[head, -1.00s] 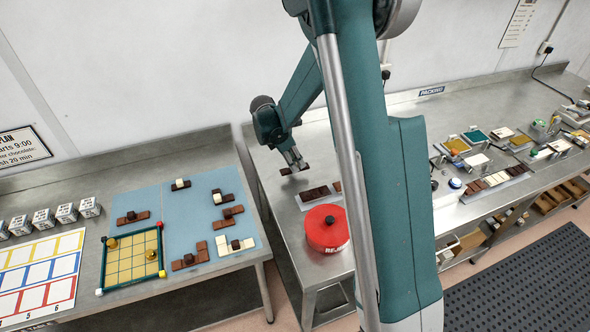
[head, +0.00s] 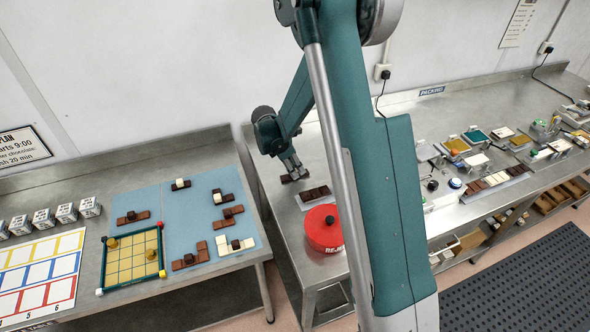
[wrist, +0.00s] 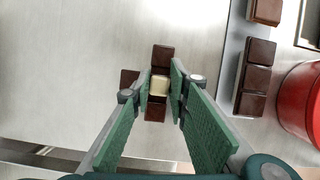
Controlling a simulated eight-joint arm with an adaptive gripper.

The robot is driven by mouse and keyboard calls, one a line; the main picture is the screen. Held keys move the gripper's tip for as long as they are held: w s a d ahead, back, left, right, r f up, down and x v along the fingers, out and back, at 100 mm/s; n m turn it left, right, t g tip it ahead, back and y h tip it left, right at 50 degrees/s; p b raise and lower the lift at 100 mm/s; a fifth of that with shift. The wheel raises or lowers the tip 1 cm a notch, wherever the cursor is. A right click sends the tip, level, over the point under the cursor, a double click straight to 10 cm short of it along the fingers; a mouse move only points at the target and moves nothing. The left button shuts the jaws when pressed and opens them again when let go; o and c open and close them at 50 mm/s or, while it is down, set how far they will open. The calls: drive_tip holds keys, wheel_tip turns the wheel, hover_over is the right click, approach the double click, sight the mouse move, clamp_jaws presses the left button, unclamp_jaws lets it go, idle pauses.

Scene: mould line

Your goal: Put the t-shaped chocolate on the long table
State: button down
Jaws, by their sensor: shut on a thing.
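The t-shaped chocolate (wrist: 161,54) is made of dark brown blocks, with a cream block at its middle and one brown block jutting out to the left. My gripper (wrist: 159,86) is shut on the cream middle block in the wrist view. In the head view my gripper (head: 289,167) points down with the chocolate (head: 296,177) at its tips. It is over the left end of the long steel table (head: 268,185), close to the surface. I cannot tell whether it touches.
A tray of brown chocolate (head: 315,193) and a red tin (head: 325,229) stand just right of the held piece. A separate left bench holds a blue mat (head: 178,215) with several chocolate pieces and a yellow grid board (head: 130,262). Bare steel surrounds the gripper's left side.

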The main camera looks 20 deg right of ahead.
drive_tip(key=shift+f, duration=0.15)
drive_tip(key=c, duration=2.2)
unclamp_jaws()
drive_tip(key=shift+c, duration=0.2)
drive_tip(key=shift+r, duration=0.2)
drive_tip(key=v, duration=1.2)
drive_tip(key=shift+r, duration=0.1)
